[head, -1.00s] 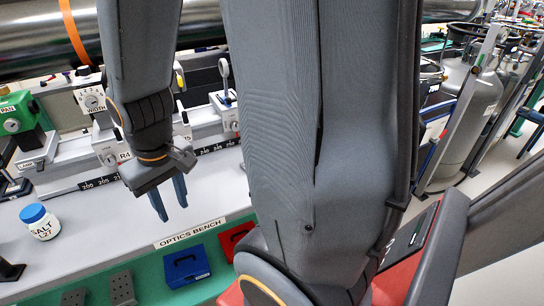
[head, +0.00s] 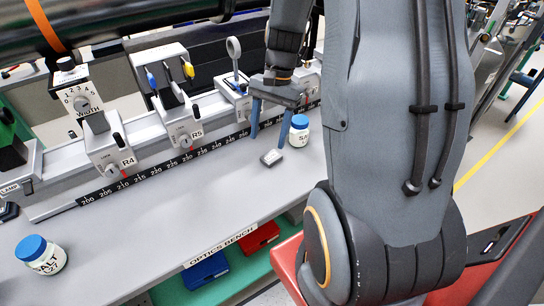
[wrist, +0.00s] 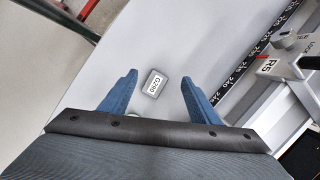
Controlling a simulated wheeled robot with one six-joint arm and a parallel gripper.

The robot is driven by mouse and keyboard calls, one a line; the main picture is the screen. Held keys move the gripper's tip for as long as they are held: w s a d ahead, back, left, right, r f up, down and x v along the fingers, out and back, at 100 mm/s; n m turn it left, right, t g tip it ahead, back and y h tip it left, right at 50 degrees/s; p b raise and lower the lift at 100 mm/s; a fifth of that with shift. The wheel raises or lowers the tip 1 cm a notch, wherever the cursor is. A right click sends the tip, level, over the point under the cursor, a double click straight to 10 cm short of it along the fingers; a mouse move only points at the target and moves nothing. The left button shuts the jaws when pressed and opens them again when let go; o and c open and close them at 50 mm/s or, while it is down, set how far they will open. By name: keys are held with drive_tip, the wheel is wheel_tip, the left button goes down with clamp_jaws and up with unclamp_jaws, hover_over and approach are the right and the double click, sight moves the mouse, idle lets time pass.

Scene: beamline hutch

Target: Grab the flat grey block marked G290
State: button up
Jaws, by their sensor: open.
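The flat grey block marked G290 (head: 272,157) lies on the light grey bench top, in front of the scale rail and just left of a blue-lidded jar. In the wrist view the block (wrist: 153,84) shows its white label, in the gap between the blue fingertips and nearer the left one. My gripper (head: 267,142) points down over the bench close behind the block, fingers apart and empty. The wrist view shows the open fingers (wrist: 160,77) too. How far the tips are above the block is hard to tell.
The blue-lidded jar (head: 299,131) stands close to the right finger. A salt jar (head: 41,256) stands at the front left. The rail with carriers R4 (head: 112,156) and R5 (head: 184,127) runs behind. The bench (head: 150,225) between is clear.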

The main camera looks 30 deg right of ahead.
sight(271, 156)
drive_tip(key=w+d+f+m+y, duration=0.1)
drive_tip(key=d+f+m+y, duration=0.1)
drive_tip(key=d+m, duration=0.25)
drive_tip(key=shift+w+d+f+p+x, duration=0.15)
drive_tip(key=shift+p+x, duration=0.35)
drive_tip(key=shift+x, duration=0.7)
drive_tip(key=shift+w+d+p+x, duration=0.15)
drive_tip(key=shift+p+x, duration=0.3)
drive_tip(key=shift+x, duration=0.75)
drive_tip(key=shift+w+d+f+p+x, duration=0.15)
drive_tip(key=shift+p+x, duration=0.35)
drive_tip(key=shift+x, duration=0.7)
drive_tip(key=shift+c, duration=0.2)
drive_tip(key=shift+r, duration=0.1)
drive_tip(key=c, duration=1.1)
drive_tip(key=shift+c, duration=0.2)
drive_tip(key=shift+r, duration=0.1)
